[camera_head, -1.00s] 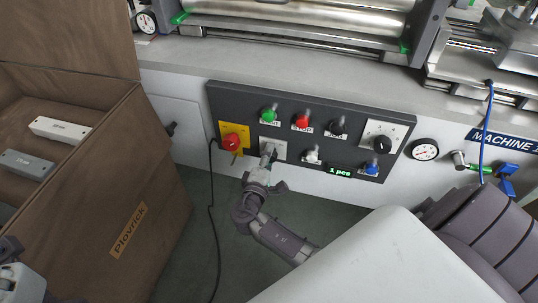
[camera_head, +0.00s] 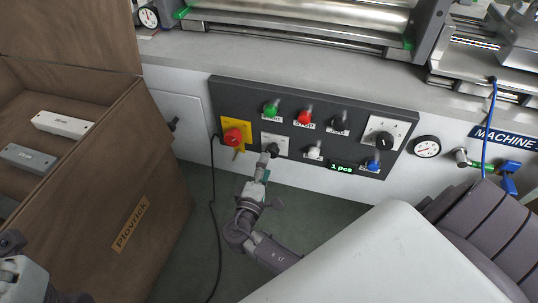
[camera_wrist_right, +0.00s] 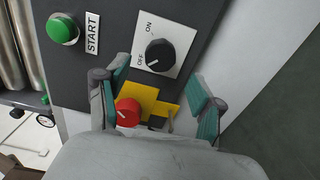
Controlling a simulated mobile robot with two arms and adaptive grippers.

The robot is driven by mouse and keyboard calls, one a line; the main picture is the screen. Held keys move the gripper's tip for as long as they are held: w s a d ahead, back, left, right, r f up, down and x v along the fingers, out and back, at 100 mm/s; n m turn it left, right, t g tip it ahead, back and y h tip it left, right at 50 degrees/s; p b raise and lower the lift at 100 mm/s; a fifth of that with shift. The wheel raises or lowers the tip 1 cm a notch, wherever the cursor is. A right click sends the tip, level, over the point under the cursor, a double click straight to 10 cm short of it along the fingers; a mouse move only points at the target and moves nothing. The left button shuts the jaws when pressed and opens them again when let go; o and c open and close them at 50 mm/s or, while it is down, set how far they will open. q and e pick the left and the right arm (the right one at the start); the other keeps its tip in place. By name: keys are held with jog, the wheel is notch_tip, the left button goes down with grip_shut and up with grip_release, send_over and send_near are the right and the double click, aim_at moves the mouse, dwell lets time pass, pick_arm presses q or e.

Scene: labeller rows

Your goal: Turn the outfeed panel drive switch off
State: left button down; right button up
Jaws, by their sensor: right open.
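The drive switch (camera_wrist_right: 160,55) is a black rotary knob on a white plate marked ON and OFF. In the right wrist view its white pointer line points toward the OFF label.
The red emergency stop (camera_head: 233,136) on its yellow plate is just left of the switch. The green START button (camera_head: 271,108) is above it. More buttons and another black selector (camera_head: 384,141) are to the right. A brown crate (camera_head: 150,185) stands at left; a black cable hangs beside it.

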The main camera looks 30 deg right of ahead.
jog(key=v, duration=0.6)
jog(key=shift+w, duration=0.15)
